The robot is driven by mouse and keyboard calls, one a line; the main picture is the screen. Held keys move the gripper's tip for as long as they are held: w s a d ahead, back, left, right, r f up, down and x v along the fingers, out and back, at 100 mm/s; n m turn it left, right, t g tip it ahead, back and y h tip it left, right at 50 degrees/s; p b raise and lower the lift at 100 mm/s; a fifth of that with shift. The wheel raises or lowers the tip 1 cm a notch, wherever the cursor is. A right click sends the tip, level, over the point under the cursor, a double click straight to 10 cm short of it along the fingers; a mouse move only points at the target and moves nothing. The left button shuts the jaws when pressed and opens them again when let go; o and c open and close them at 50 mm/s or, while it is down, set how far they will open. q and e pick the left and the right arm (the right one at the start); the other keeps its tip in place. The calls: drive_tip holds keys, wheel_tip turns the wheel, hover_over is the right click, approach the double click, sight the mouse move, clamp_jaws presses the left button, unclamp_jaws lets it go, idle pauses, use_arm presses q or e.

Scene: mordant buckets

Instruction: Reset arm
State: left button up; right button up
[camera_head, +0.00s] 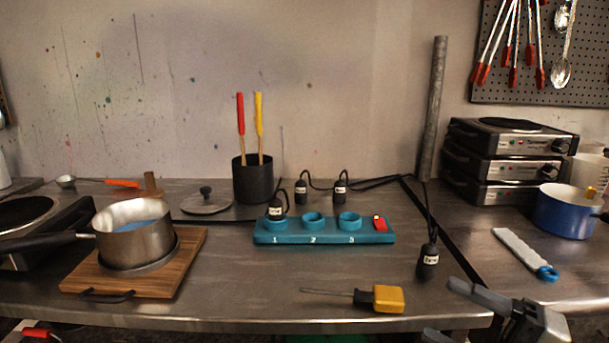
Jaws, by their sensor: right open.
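My right gripper (442,311) is at the lower right, by the front edge of the table. Its two grey fingers are spread apart with nothing between them. It is to the right of a yellow-handled probe (388,299) lying on the metal table (225,300), and apart from it. My left gripper is not in view.
A steel pot (135,245) with blue liquid stands on a wooden board (187,255) at left. A teal numbered holder (325,237) is in the middle.

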wheel_tip(320, 180, down, 10)
drive_tip(key=d+m+t+h+p, duration=0.2)
drive_tip(key=m+t+h, duration=0.6)
drive_tip(key=m, duration=1)
drive_tip(key=s+a+f+m+g+h, duration=0.2)
drive_tip(key=s+a+f+m+g, duration=0.1)
drive_tip(key=f, duration=0.4)
drive_tip(key=s+a+f+m+g+h, duration=0.2)
drive_tip(key=s+a+f+m+g, duration=0.2)
drive_tip(key=s+f+g, duration=0.1)
drive_tip(key=shift+s+f+m+g+h+p, duration=0.3)
drive_tip(key=shift+s+f+g+h+p, duration=0.15)
drive_tip(key=shift+s+f, duration=0.45)
